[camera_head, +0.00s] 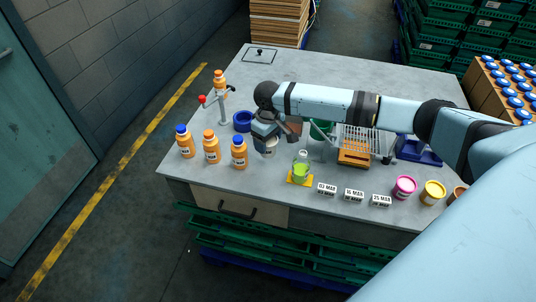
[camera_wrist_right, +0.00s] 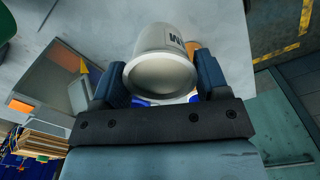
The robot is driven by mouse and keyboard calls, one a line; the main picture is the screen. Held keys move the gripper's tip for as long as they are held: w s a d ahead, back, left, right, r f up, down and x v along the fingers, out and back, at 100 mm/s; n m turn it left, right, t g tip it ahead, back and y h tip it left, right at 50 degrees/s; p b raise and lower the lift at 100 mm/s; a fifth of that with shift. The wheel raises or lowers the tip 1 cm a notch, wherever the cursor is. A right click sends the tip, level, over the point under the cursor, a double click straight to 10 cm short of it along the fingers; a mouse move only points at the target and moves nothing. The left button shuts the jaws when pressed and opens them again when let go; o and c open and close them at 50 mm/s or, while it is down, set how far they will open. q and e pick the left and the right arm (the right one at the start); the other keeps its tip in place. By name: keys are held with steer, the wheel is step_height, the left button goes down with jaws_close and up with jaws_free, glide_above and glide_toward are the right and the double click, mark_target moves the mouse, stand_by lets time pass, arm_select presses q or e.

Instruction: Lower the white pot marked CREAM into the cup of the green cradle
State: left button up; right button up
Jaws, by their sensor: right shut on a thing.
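My right gripper (camera_head: 266,138) is shut on a white pot (camera_head: 269,150) and holds it over the left half of the grey table. In the right wrist view the pot (camera_wrist_right: 160,72) sits between the two fingers, with part of some dark lettering showing; the full word cannot be read. A green round thing (camera_head: 319,131), likely the green cradle, stands to the right of the pot, partly hidden behind my right arm. Its cup cannot be seen clearly. A green edge (camera_wrist_right: 6,22) also shows at the wrist view's upper left corner. My left gripper is not in view.
Orange bottles (camera_head: 212,150) stand at the left, near a blue ring-shaped holder (camera_head: 243,121). A green-filled bottle (camera_head: 302,165) stands on a yellow base. A wire rack (camera_head: 369,139), date blocks (camera_head: 354,195) and a pink pot (camera_head: 404,187) lie to the right. The back left table is mostly clear.

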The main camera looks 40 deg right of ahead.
mark_target(275, 136)
step_height(275, 136, up, 15)
steer(key=d+p, duration=0.2)
steer(key=p, duration=0.2)
steer(key=shift+s+d+r, duration=0.15)
steer(key=shift+d+r, duration=0.05)
steer(key=shift+d, duration=0.05)
steer(key=d, duration=0.1)
steer(key=d+r, duration=0.1)
steer(key=d+r+b, duration=0.1)
steer(key=d, duration=0.1)
steer(key=shift+s, duration=0.3)
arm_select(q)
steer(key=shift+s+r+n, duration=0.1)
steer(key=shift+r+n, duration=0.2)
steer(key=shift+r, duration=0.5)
arm_select(e)
steer(key=s+d+r, duration=0.1)
steer(key=d, duration=1.2)
steer(key=shift+s+d, duration=0.2)
steer(key=shift+s, duration=0.15)
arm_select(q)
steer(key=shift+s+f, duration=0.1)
arm_select(e)
steer(key=shift+r, duration=0.1)
